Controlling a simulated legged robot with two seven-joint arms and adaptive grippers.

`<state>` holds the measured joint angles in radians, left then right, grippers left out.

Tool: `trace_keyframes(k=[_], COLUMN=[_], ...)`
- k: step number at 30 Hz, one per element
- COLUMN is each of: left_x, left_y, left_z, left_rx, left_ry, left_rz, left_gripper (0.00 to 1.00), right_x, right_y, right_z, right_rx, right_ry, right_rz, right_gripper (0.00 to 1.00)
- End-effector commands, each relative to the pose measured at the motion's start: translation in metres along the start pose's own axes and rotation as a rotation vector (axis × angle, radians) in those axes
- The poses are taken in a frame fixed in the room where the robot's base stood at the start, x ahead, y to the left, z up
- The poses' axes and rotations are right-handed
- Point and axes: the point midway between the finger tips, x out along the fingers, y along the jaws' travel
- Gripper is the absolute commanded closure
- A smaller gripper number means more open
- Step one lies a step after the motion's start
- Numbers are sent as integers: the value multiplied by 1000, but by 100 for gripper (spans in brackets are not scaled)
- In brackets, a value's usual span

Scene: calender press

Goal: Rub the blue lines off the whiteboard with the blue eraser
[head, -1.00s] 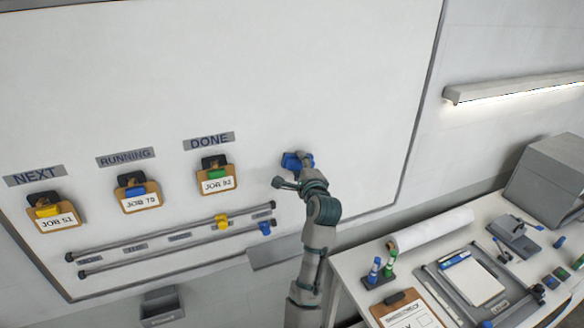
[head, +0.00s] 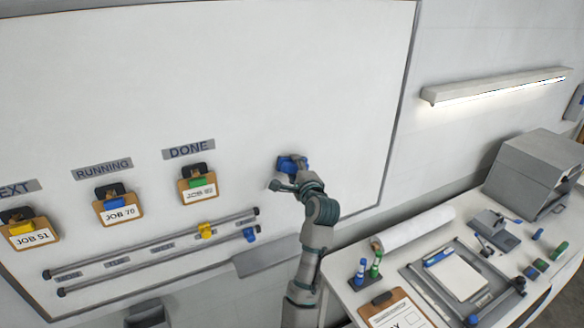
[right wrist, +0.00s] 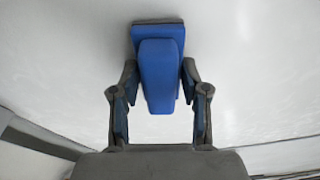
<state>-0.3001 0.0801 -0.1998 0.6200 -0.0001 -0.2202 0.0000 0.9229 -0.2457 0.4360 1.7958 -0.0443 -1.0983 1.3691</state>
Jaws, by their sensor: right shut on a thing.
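The whiteboard (head: 300,60) fills the upper left of the head view. I see no blue lines on its bare surface; the part behind my right arm is hidden. My right gripper (head: 294,178) is shut on the blue eraser (head: 288,163), which is at the board's lower right area. In the right wrist view the eraser (right wrist: 158,75) sits between the two fingers of my right gripper (right wrist: 158,95), its wide end towards the white surface. Whether it touches the board I cannot tell. My left gripper is not in view.
Two rails (head: 150,245) with a yellow slider (head: 205,231) and a blue slider (head: 250,235) run below. A cluttered desk (head: 345,283) stands at lower right. The upper board is free.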

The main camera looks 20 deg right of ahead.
Motion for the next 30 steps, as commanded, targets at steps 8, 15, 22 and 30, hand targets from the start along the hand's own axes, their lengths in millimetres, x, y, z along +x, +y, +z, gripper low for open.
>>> trace_keyframes(k=[8,15,22,30], left_x=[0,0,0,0], left_y=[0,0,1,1], left_z=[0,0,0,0], left_rx=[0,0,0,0], left_ry=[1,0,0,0], left_rz=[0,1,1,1], left_gripper=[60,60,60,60], right_x=[-34,-51,-52,-67], right_y=[-1,0,0,-1], right_z=[-4,-7,-7,-9], right_rx=[1,0,0,2], right_ry=[-1,-1,-1,-1], right_rz=[-4,-1,-1,-3], right_gripper=[83,83,83,83])
